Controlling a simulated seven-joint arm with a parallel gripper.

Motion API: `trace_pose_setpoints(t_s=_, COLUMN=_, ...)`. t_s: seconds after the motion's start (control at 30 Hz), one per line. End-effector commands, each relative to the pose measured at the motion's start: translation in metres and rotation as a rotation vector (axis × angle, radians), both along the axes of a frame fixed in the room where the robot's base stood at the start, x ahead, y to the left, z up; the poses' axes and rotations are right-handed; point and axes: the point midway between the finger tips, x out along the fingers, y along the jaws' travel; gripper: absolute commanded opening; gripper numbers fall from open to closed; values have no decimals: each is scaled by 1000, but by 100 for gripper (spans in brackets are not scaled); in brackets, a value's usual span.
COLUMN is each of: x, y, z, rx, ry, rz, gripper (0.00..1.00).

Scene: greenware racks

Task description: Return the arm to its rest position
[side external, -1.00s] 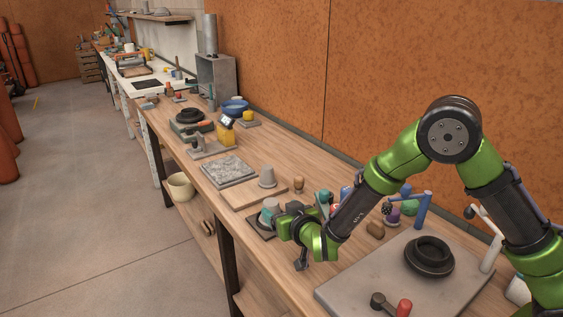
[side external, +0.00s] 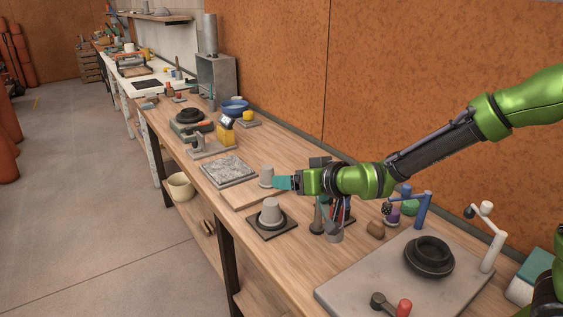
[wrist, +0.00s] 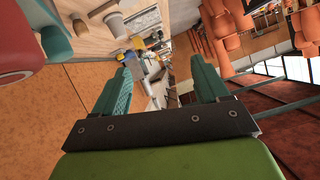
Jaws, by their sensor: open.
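My green arm stretches in from the right in the side external view. My gripper (side external: 284,183) is held level above the bench with its teal fingers pointing left. In the wrist view its two fingers (wrist: 160,75) stand well apart with nothing between them. In the side external view a grey cup (side external: 270,214) sits upside down on a dark square mat, below and left of the gripper. Another grey cup (side external: 266,175) stands on a wooden board, just behind the fingertips in the picture; I cannot tell the gap.
A grey slab (side external: 345,290) with a dark ring-shaped piece (side external: 429,255) lies at the front right. Several tools in a holder (side external: 335,232) stand under my gripper. A speckled tile (side external: 229,171) lies further left. An orange wall (side external: 430,60) runs behind the bench.

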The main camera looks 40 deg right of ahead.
Motion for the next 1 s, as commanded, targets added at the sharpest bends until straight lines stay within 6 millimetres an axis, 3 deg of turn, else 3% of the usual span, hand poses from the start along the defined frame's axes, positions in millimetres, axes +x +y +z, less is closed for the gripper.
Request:
trace_pose_setpoints(t_s=0.03, x=-15, y=-10, z=19, rx=27, ry=25, rz=4, gripper=74)
trace_pose_setpoints(t_s=0.23, x=-89, y=-38, z=53, rx=104, ry=191, rz=17, gripper=74)
trace_pose_setpoints(t_s=0.4, x=-163, y=-61, z=62, rx=146, ry=337, rz=-8, gripper=74)
trace_pose_setpoints(t_s=0.6, x=-226, y=-77, z=58, rx=180, ry=461, rz=-56, gripper=74)
trace_pose_setpoints(t_s=0.77, x=-246, y=-80, z=55, rx=193, ry=503, rz=-74, gripper=74)
trace_pose_setpoints(t_s=1.0, x=-247, y=-80, z=54, rx=195, ry=508, rz=-75, gripper=74)
